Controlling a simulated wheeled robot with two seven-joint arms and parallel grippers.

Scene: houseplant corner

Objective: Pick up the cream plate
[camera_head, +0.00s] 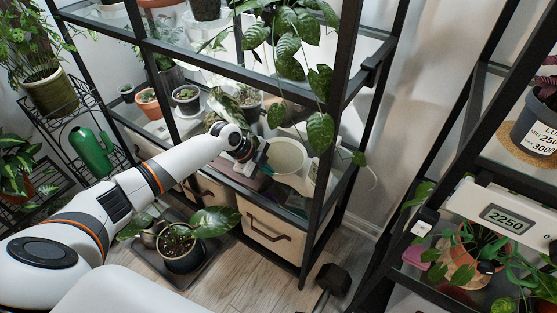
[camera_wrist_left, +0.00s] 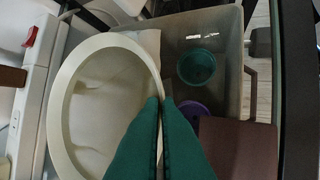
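The cream plate (camera_head: 287,156) is on the lower shelf of the black rack, right beside my left gripper (camera_head: 262,160). In the left wrist view the plate (camera_wrist_left: 98,118) is a large pale oval. The green fingers of my left gripper (camera_wrist_left: 160,100) stand close together with the plate's rim between them, one finger on each side. The gripper looks shut on that rim. The plate's near part is partly hidden by the fingers. My right gripper is not in view.
In the wrist view, a grey bin (camera_wrist_left: 232,70) with a green cup (camera_wrist_left: 196,67) and a purple pot lies beside the plate. A brown box (camera_wrist_left: 238,148) is close right of the fingers. Rack posts and hanging leaves (camera_head: 320,130) stand near the plate.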

